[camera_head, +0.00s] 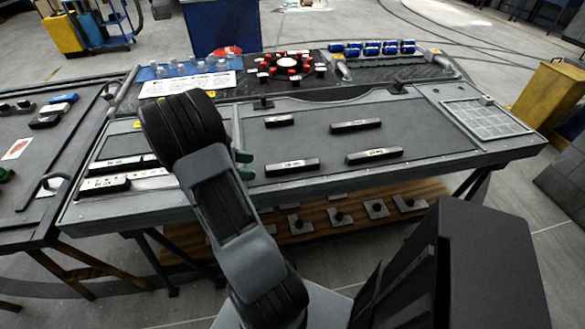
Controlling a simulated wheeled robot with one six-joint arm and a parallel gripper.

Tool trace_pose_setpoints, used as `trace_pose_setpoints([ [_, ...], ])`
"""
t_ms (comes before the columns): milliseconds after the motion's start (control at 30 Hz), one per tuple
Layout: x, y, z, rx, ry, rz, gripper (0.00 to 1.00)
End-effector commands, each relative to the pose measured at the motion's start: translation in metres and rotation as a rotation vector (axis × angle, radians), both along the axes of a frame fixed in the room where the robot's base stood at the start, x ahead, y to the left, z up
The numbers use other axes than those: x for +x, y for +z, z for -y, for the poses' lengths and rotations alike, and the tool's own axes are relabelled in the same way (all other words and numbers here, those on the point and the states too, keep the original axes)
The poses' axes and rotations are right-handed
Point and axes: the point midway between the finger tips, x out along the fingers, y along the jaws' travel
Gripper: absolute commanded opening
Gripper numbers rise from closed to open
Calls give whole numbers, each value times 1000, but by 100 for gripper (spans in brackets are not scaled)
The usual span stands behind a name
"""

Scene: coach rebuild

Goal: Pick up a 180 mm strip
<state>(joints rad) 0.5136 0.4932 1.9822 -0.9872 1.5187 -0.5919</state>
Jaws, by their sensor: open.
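Several dark strips with small pale labels lie on the grey workbench (330,145). A front strip (292,167) lies just right of my gripper, and another (374,155) lies further right. Behind them are a short strip (279,120) and a longer one (356,126). Two more lie left of my arm, a rear one (122,164), partly hidden by the arm, and a front one (105,185). The labels are too small to read, so I cannot tell which is 180 mm. My gripper (245,165), with green fingertips, is open and apart from the strips.
A gridded plate (486,118) sits at the bench's right end. A back shelf holds red-capped parts (288,65), blue cylinders (372,48) and clear-topped pieces (190,67). A second bench (30,190) stands left. The bench middle between strips is bare.

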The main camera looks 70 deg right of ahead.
Motion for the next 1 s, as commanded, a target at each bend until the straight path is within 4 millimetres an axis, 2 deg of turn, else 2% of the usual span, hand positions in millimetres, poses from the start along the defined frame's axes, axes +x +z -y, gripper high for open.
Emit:
trace_pose_setpoints([
  [267, -13, -7, 9, 1, -1, -1, 62],
  [600, -41, -23, 34, 1, -1, 1, 62],
  [933, -44, -24, 36, 1, 2, 2, 62],
  [1000, -44, -24, 36, 1, 2, 2, 55],
])
